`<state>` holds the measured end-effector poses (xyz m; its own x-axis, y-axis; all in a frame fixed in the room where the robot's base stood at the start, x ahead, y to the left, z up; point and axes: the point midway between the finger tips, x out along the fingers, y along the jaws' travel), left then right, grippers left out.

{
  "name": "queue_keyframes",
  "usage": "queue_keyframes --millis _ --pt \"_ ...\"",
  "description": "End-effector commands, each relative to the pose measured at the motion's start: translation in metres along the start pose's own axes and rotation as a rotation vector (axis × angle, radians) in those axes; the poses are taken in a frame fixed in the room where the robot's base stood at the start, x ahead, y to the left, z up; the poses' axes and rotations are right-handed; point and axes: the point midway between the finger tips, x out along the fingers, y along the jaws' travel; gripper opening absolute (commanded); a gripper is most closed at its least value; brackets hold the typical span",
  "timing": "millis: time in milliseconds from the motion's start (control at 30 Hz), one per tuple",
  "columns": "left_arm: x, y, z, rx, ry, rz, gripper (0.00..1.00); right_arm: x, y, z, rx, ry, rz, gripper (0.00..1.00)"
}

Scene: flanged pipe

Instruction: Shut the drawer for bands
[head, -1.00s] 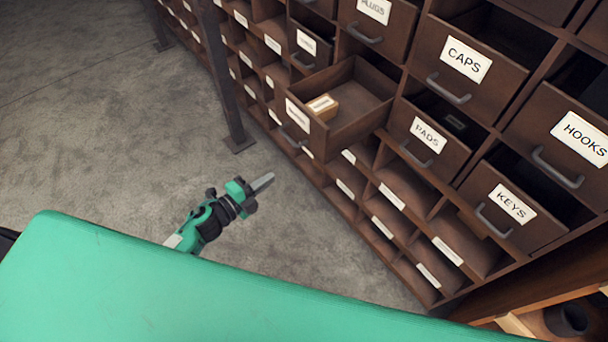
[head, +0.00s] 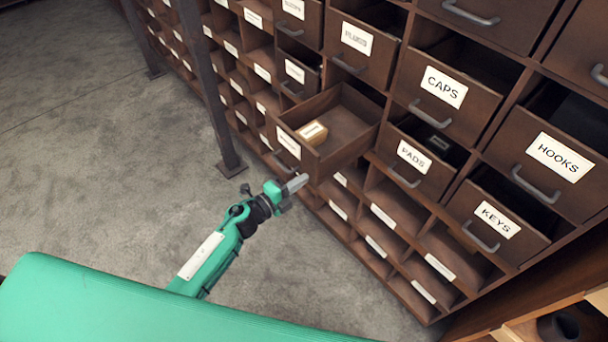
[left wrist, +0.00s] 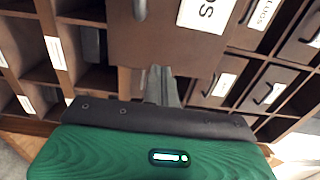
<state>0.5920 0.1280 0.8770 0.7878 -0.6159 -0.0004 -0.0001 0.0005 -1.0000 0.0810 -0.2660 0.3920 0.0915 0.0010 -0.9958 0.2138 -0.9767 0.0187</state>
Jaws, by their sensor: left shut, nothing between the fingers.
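One drawer (head: 349,130) is pulled far out of the cabinet, with its inside showing and a small tan box (head: 313,133) in it. The label on its front is too small to read in the head view. My left gripper (head: 297,184) is shut and empty, close to the low edge of that drawer's front; I cannot tell whether it touches. In the left wrist view the shut fingers (left wrist: 161,84) point at a brown drawer front (left wrist: 170,45), whose white label is cut off by the top edge. My right gripper is not in view.
Drawers labelled CAPS (head: 447,95), PADS (head: 414,160), HOOKS (head: 553,160) and KEYS (head: 493,222) stand partly open to the right. Open cubbies lie below. A dark metal post (head: 208,90) stands left of the open drawer. The grey floor (head: 90,150) is clear.

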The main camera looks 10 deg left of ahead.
Motion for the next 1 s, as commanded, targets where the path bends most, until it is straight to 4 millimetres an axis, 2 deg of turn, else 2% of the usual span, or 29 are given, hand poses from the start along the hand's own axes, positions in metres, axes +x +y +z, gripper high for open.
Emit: queue_keyframes --millis 200,733,867,1000 --pt "0.016 0.000 0.001 -0.002 -0.002 0.000 0.00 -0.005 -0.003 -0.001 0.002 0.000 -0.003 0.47" --pt "0.023 0.001 0.001 0.000 -0.001 -0.001 0.00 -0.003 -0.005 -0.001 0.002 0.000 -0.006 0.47" --pt "0.038 0.001 0.001 0.001 0.000 -0.002 0.00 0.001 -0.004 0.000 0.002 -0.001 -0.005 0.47" --pt "0.066 0.001 0.001 0.003 0.001 -0.003 0.00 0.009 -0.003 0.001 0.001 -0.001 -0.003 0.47"
